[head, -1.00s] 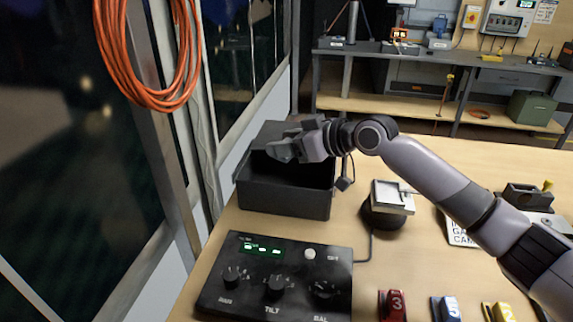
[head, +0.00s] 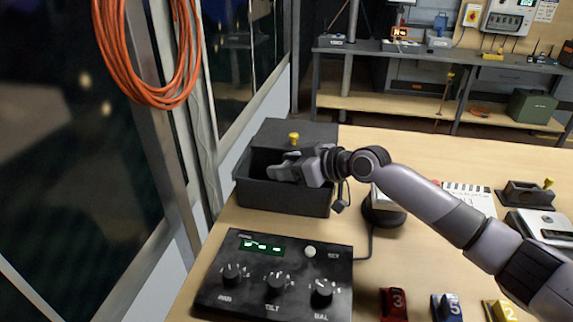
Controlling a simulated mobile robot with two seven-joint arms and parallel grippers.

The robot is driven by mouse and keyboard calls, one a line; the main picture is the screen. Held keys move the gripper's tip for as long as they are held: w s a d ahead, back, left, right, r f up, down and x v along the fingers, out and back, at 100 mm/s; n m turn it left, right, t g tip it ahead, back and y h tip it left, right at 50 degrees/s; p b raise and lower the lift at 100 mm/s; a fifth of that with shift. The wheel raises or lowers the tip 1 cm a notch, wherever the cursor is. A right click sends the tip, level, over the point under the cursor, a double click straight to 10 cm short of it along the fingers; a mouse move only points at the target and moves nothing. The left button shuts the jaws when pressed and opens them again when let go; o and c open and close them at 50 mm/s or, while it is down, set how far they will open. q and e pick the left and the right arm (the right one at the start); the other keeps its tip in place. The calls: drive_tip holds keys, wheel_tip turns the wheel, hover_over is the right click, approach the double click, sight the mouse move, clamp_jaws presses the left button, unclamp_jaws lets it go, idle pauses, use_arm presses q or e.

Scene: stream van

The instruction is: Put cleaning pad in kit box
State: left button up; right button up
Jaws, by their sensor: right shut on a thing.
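The kit box (head: 282,199) is a dark open box at the left of the wooden desk, with its lid (head: 270,132) raised at the back. My right gripper (head: 282,172) is over the box opening, its tips at about rim height. It is shut on a small grey piece, which I take for the cleaning pad; its outline blends with the fingers. The inside of the box is dark, and its floor is mostly hidden. My left gripper is not in view.
A black control panel (head: 275,275) with knobs lies in front of the box. Numbered red (head: 393,304), blue (head: 446,308) and yellow blocks line the front. The window wall is close on the left.

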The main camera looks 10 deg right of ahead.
drive_tip(key=shift+f, duration=0.3)
